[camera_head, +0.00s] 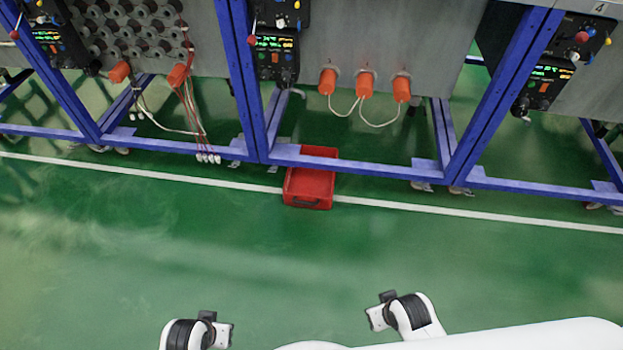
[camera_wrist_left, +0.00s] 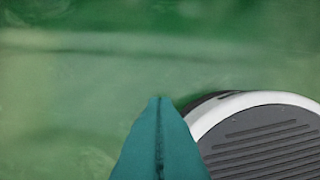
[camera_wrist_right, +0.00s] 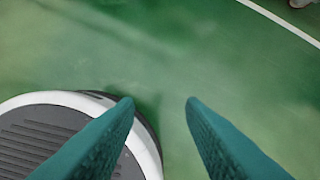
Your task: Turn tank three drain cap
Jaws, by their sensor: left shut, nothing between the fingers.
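Three orange caps hang under the middle grey tank (camera_head: 400,40) in the head view: a left cap (camera_head: 327,82), a middle cap (camera_head: 365,84) and a right cap (camera_head: 402,88). White cords hang between them. No number shows on this tank; the tank at the right carries a "4" label (camera_head: 599,8). My left gripper (camera_wrist_left: 160,100) has its teal fingers pressed together, with green floor beyond. My right gripper (camera_wrist_right: 160,103) has its fingers apart and nothing between them. Both are far from the caps. In the head view only parts of my arms show at the bottom edge.
A red bin (camera_head: 310,185) stands on the floor before the blue frame (camera_head: 350,163). A control box (camera_head: 275,50) is left of the caps. The left tank has orange caps (camera_head: 178,76) with hanging cords. Green floor is clear up to the white line (camera_head: 420,208).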

